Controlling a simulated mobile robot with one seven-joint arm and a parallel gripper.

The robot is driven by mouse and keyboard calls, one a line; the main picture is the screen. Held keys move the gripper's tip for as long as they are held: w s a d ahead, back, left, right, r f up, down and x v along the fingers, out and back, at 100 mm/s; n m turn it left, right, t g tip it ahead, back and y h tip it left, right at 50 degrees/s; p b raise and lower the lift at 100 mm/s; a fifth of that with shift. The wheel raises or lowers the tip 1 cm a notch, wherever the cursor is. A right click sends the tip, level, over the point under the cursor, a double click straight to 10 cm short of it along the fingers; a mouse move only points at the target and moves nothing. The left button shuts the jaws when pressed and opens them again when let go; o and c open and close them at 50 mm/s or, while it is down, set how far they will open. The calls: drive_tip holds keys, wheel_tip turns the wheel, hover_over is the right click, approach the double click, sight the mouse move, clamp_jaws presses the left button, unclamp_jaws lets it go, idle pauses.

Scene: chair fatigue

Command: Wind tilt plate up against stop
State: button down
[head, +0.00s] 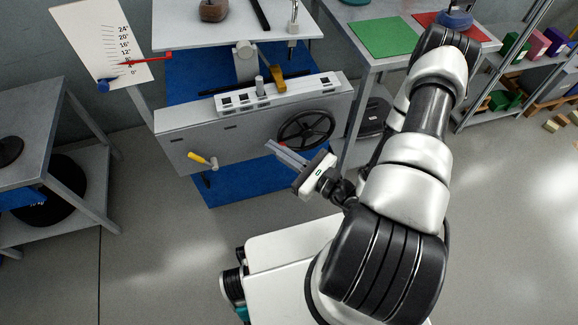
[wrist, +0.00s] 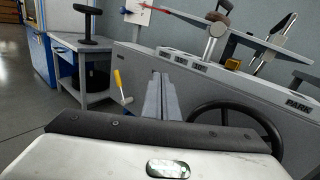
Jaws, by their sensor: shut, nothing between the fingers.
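A grey-white machine housing (head: 245,128) carries a small crank with a yellow handle (head: 197,158) at its front left and a black spoked handwheel (head: 306,130) at its right. A pale flat plate (head: 205,30), which may be the tilt plate, sits above and behind the housing. The stop cannot be made out. A white angle board (head: 105,45) has a red pointer (head: 150,60) near the low end of its scale. My gripper (head: 271,148) is shut and empty, in front of the housing between crank and handwheel. The wrist view shows the yellow handle (wrist: 118,78) left of my fingers (wrist: 159,85) and the handwheel (wrist: 240,120) right.
A grey side table (head: 30,118) stands at the left with black round things on it and on its shelf. A bench at the right carries a green mat (head: 383,37) and a red mat (head: 440,22). Shelves with coloured boxes (head: 535,45) stand farther right.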

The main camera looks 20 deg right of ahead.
drive_tip(key=s+d+f+m+h+p, duration=0.1)
drive_tip(key=s+d+f+m+h, duration=0.1)
drive_tip(key=s+f+m+h, duration=0.45)
drive_tip(key=s+d+f+m+h, duration=0.2)
drive_tip(key=f+h, duration=0.2)
drive_tip(key=f, duration=0.5)
drive_tip(key=b+x, duration=0.3)
drive_tip(key=x, duration=0.7)
drive_tip(key=shift+a+r+g+y, duration=0.1)
drive_tip(key=shift+r+g+y, duration=0.1)
drive_tip(key=shift+r, duration=0.75)
drive_tip(key=shift+a+r+g+y, duration=0.1)
drive_tip(key=shift+r+g, duration=0.1)
drive_tip(key=shift+r, duration=0.75)
drive_tip(key=shift+d+r+m+p, duration=0.1)
drive_tip(key=shift+r+m+p, duration=0.15)
drive_tip(key=shift+p, duration=0.15)
